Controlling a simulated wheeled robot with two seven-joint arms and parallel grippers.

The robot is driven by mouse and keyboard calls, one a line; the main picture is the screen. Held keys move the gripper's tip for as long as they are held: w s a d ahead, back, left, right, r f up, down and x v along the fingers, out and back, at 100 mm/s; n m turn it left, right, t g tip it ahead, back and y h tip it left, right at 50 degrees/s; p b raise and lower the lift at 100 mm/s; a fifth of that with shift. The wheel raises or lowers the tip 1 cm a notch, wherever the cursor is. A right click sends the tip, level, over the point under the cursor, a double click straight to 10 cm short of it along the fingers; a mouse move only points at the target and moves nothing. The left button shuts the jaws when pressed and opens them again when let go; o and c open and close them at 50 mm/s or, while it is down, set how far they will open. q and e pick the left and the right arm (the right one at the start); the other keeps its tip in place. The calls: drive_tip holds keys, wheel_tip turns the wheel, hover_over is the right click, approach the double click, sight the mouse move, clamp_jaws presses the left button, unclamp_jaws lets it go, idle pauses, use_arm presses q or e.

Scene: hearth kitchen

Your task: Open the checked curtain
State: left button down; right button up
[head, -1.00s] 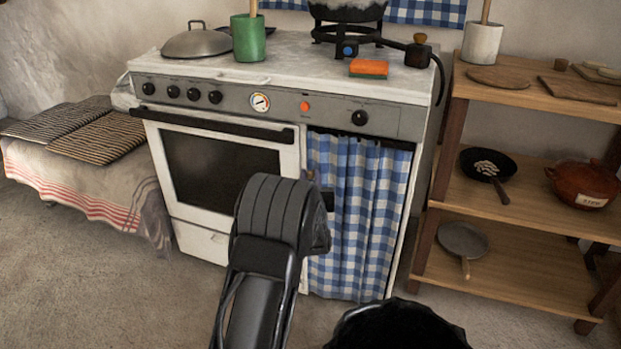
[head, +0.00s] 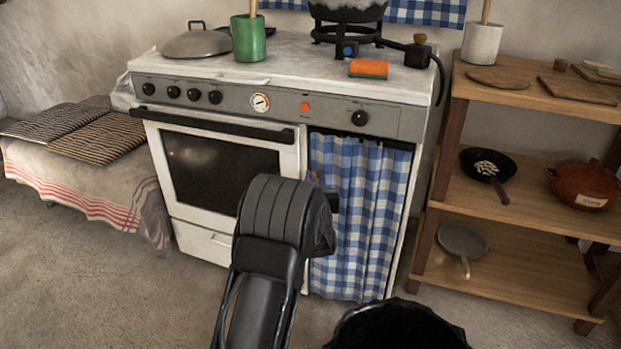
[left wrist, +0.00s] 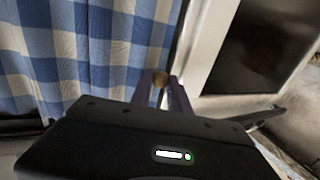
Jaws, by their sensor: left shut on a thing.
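The blue-and-white checked curtain (head: 365,215) hangs under the right end of the stove counter and covers nearly all of the opening there. My left gripper (head: 318,180) is at its left edge, partly hidden behind my own wrist. In the left wrist view the curtain (left wrist: 75,50) fills the left side.
The white oven (head: 220,170) is left of the curtain, its door shut under a dark handle bar. A wooden shelf (head: 500,255) with pans stands close on the right. A cloth-covered bench (head: 95,185) stands at the left.

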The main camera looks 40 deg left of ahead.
use_arm(q)
drive_tip(key=w+d, duration=0.1)
drive_tip(key=d, duration=0.2)
drive_tip(key=w+d, duration=0.1)
drive_tip(key=d, duration=0.3)
drive_tip(key=w+d+p, duration=0.1)
drive_tip(key=d, duration=0.3)
drive_tip(key=shift+w+d, duration=0.25)
drive_tip(key=c, duration=1.6)
unclamp_jaws()
drive_tip(key=shift+o, duration=0.2)
drive_tip(key=p+v, duration=0.2)
drive_tip(key=v, duration=0.5)
drive_tip(key=shift+s+d, duration=0.25)
drive_tip(key=shift+s, duration=0.05)
